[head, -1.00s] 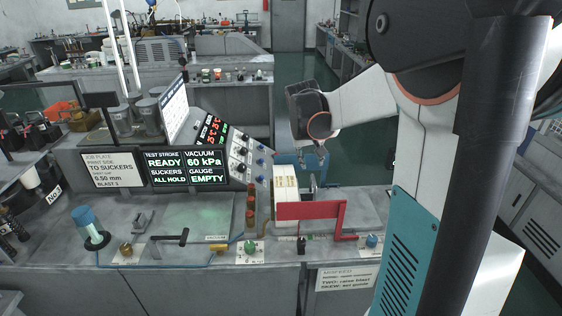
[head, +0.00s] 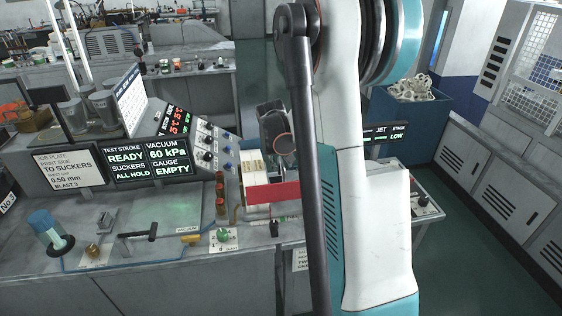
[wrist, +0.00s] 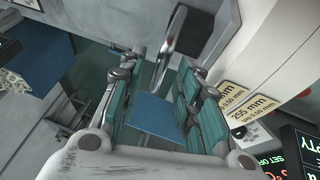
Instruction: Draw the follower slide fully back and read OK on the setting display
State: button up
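My gripper (wrist: 160,85) is open in the wrist view, its teal-padded fingers apart with nothing held between them. A bent metal bar (wrist: 178,32), possibly the follower slide's handle, stands just beyond the fingertips; I cannot tell whether it is the slide. In the head view my gripper (head: 276,135) is above and behind the white stack block (head: 256,170), its fingertips hidden. The small display (head: 385,132) right of my arm is partly covered; it reads JET, STACK and LOW.
A red guard bar (head: 270,192) crosses in front of the stack block, its right end hidden by my arm. A console screen (head: 152,162) reads READY, 60 kPa and EMPTY. Label cards (wrist: 248,108) lie right of my fingers. A blue bin (head: 412,115) stands behind right.

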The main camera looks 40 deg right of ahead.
jog(key=shift+f, duration=0.1)
jog(key=shift+c, duration=0.5)
grip_shut()
jog(key=shift+s+d, duration=0.3)
jog(key=shift+d, duration=0.2)
jog(key=s+d+b, duration=0.1)
jog(key=s+d, duration=0.5)
jog(key=d, duration=0.4)
jog(key=s+d+b, duration=0.2)
jog(key=s+d, duration=0.5)
jog(key=d, duration=0.4)
jog(key=shift+d, duration=0.25)
jog(key=shift+s, duration=0.1)
jog(key=shift+c, duration=0.8)
grip_release()
jog(key=shift+o, duration=1.3)
jog(key=shift+s+d, duration=0.1)
jog(key=shift+d, duration=0.1)
jog(key=shift+a, duration=0.1)
